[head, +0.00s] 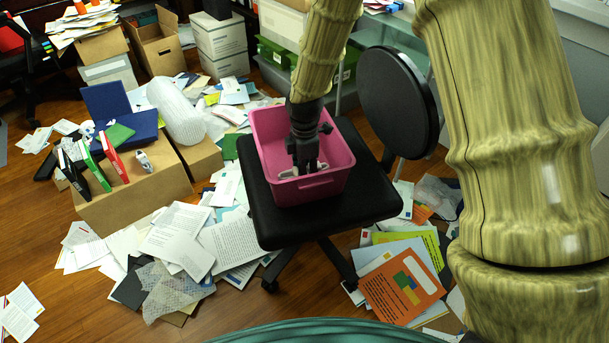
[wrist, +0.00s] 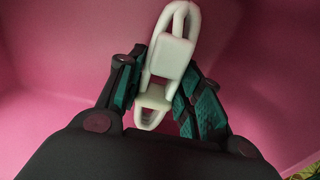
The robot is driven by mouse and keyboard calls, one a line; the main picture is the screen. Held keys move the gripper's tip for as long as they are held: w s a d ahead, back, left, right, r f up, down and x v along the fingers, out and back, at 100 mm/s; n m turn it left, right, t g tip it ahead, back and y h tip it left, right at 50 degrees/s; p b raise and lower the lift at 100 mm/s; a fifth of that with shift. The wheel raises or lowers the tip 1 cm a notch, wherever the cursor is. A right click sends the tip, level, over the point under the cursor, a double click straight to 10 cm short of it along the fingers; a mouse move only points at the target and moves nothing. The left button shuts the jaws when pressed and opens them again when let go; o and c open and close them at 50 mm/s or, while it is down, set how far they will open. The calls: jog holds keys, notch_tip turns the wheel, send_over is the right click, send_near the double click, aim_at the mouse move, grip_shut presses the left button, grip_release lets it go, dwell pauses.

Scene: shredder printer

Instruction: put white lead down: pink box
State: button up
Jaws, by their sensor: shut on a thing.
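The pink box (head: 318,188) is an open bin standing on the black seat of an office chair. My gripper (head: 306,164) reaches down inside it from above. In the wrist view my gripper (wrist: 158,92) is shut on the white lead (wrist: 170,58), a looped white piece between the two fingers. Pink walls and floor of the box (wrist: 60,60) surround it. White bits of the lead (head: 288,173) show beside the fingers in the head view. Whether the lead touches the box floor I cannot tell.
The chair seat (head: 268,222) and its round black backrest (head: 398,102) are close to the arm. Papers (head: 185,240) litter the wooden floor. A cardboard box (head: 135,198) with binders stands at the left. Storage boxes (head: 219,45) stand behind.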

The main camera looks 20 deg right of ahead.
jog(key=shift+f, duration=0.7)
jog(key=shift+f, duration=0.1)
jog(key=o, duration=1.1)
notch_tip(320, 180, up, 12)
jog(key=p, duration=0.4)
